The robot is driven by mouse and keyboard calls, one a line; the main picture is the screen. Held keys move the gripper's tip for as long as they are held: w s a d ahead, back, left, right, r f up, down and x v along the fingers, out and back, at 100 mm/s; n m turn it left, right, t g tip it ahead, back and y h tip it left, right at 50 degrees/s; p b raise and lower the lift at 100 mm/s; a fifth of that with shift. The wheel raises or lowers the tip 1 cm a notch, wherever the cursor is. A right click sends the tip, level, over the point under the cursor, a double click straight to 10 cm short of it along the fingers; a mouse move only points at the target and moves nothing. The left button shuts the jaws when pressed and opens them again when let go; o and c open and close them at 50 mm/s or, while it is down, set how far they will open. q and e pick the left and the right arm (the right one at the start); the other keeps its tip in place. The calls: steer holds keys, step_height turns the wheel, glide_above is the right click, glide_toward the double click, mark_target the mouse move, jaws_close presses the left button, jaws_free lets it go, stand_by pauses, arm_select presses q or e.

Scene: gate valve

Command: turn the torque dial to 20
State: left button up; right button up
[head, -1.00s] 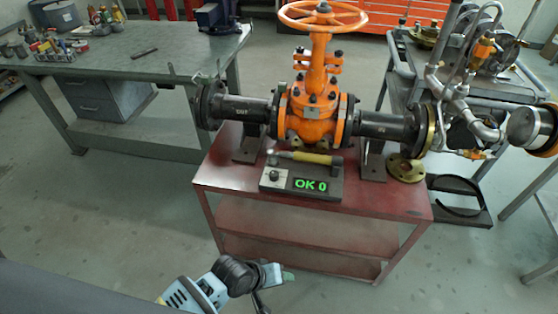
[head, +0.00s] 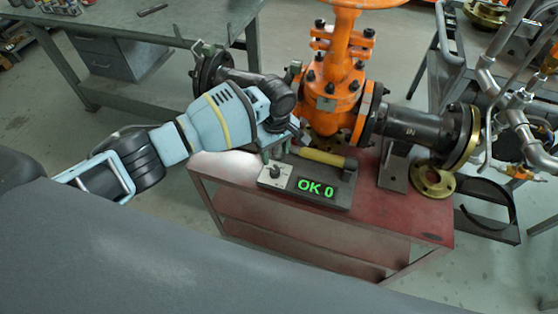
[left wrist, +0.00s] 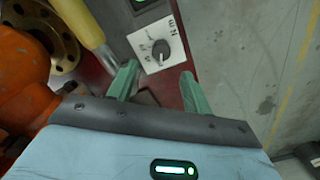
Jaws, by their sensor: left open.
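The torque dial (head: 275,171) is a dark knob on a white plate at the left end of a grey tester on the red cart. The tester's green display (head: 316,188) reads "OK 0". In the left wrist view, the dial (left wrist: 160,49) lies just beyond my fingertips, between their lines. My left gripper (head: 276,152) is open and empty above and behind the dial; its green fingers (left wrist: 158,72) show apart. I see no contact with the knob. My right gripper is not in view.
A yellow-handled tool (head: 321,157) lies along the tester's back. The orange gate valve (head: 335,95) with black flanged pipes stands close behind. A brass flange (head: 433,181) lies at right. The cart's front edge (head: 340,228) is clear.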

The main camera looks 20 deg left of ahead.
mark_target(275, 169)
arm_select(q)
steer(key=shift+s+f, duration=0.1)
steer(key=shift+s, duration=0.05)
steer(key=shift+s+f, duration=0.1)
steer(key=shift+f, duration=0.25)
step_height(275, 169, down, 6)
steer(key=shift+r+b, duration=0.1)
steer(key=shift+b, duration=0.65)
steer(key=shift+f, duration=0.5)
steer(key=c, duration=0.8)
steer(key=shift+c, duration=0.8)
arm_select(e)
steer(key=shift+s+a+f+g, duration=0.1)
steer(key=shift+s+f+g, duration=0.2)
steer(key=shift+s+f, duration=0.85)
